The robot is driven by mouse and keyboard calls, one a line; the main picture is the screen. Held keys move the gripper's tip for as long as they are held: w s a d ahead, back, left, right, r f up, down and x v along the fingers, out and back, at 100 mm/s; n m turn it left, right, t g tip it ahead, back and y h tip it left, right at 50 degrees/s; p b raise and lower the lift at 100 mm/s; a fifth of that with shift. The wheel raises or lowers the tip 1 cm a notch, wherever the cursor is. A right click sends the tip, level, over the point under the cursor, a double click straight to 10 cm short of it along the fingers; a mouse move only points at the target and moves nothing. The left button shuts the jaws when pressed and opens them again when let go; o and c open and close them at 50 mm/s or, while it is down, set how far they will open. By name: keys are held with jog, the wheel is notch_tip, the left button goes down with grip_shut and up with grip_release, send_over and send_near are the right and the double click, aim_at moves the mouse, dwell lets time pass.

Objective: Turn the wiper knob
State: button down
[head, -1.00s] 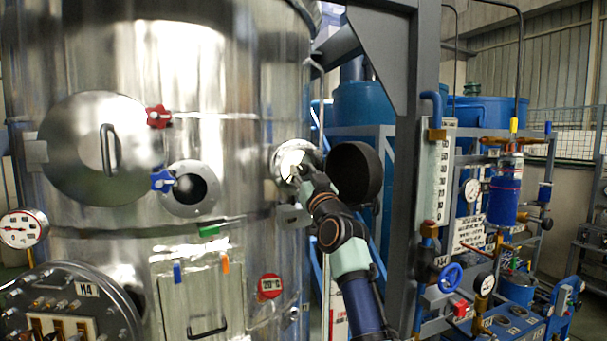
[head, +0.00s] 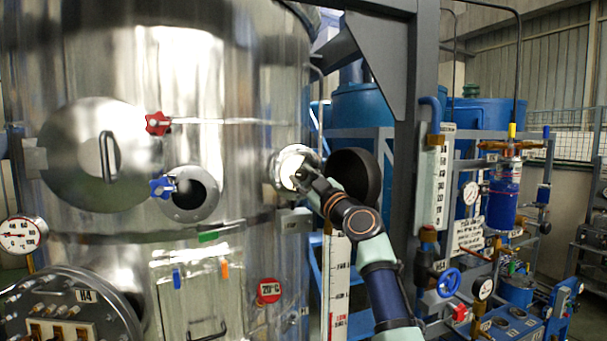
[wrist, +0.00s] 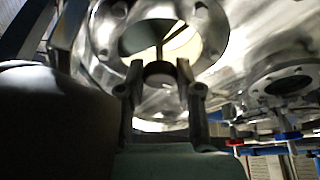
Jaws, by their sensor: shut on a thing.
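The sight port (head: 281,170) is a round metal flange on the tank's right side. The wrist view shows its bolted ring (wrist: 101,32) and glass, with a thin dark wiper bar across it. A small round dark knob (wrist: 158,69), which looks like the wiper knob, sits at the lower edge of the glass. My gripper (wrist: 158,78) is shut on this knob, one finger on each side. In the head view my gripper (head: 302,174) is at the port, and the knob is hidden behind it.
A round dark open cover (head: 362,172) stands close right of my gripper. A red handle (head: 158,123) and a blue handle (head: 162,187) are on the tank to the left. A grey post (head: 415,130) rises right of my arm. A smaller flange (wrist: 288,82) shows right in the wrist view.

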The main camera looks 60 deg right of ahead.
jog(key=shift+n+y+p, duration=0.35)
jog(key=shift+n+y, duration=0.05)
jog(key=shift+n, duration=0.4)
jog(key=c, duration=0.8)
grip_release()
jog(key=v, duration=1.2)
jog(key=shift+d, duration=0.15)
